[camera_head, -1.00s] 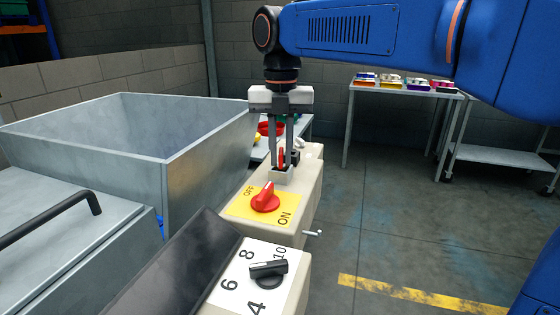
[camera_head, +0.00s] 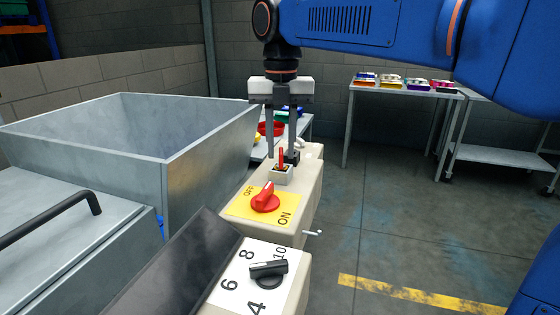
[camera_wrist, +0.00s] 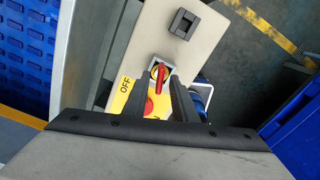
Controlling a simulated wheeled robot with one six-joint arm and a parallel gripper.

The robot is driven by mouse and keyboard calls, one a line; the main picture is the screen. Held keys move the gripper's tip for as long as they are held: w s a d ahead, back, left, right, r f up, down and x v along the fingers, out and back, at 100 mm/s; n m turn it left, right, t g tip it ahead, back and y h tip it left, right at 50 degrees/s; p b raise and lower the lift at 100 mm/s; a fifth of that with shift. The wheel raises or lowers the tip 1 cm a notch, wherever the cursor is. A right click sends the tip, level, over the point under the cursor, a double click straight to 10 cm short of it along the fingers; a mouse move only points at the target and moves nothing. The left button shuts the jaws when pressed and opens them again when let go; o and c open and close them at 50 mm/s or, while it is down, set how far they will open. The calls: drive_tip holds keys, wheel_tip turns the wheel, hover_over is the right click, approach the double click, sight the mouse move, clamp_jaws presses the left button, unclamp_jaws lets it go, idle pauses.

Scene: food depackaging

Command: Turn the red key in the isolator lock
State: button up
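The red key (camera_head: 281,158) stands upright in the isolator lock (camera_head: 281,175), a small pale square housing on top of the cream console. In the wrist view the red key (camera_wrist: 161,74) lies across a yellow ring inside the lock. My gripper (camera_head: 281,150) is open above the lock, pointing down, with one finger on each side of the key and a gap to each. Its two dark fingers also show in the wrist view. The red rotary knob (camera_head: 265,198) sits on a yellow OFF/ON plate (camera_head: 240,207) in front of the lock.
A black block (camera_head: 292,156) stands just behind the lock, close to my right finger. A black dial (camera_head: 268,269) on a numbered plate is nearer. A large open metal bin (camera_head: 205,150) is on the left. The floor to the right is clear up to a table (camera_head: 405,88) with coloured trays.

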drive_tip(key=shift+r, duration=2.55)
drive_tip(key=s+d+f+m+t, duration=0.1)
drive_tip(key=s+d+f+m, duration=0.45)
drive_tip(key=d+m, duration=0.35)
drive_tip(key=s+d+f+m+t, duration=0.1)
drive_tip(key=s+d+f+m, duration=0.4)
drive_tip(key=d+m, duration=0.4)
drive_tip(key=s+d+f+m+t, duration=0.1)
drive_tip(key=s+d+f+m, duration=0.3)
drive_tip(key=f+m, duration=0.4)
drive_tip(key=s+d+f+m+t, duration=0.1)
drive_tip(key=s+d+f+m, duration=0.4)
drive_tip(key=f+m, duration=0.4)
drive_tip(key=shift+s+m+t, duration=0.3)
drive_tip(key=shift+s+t, duration=0.1)
drive_tip(key=shift+s, duration=0.2)
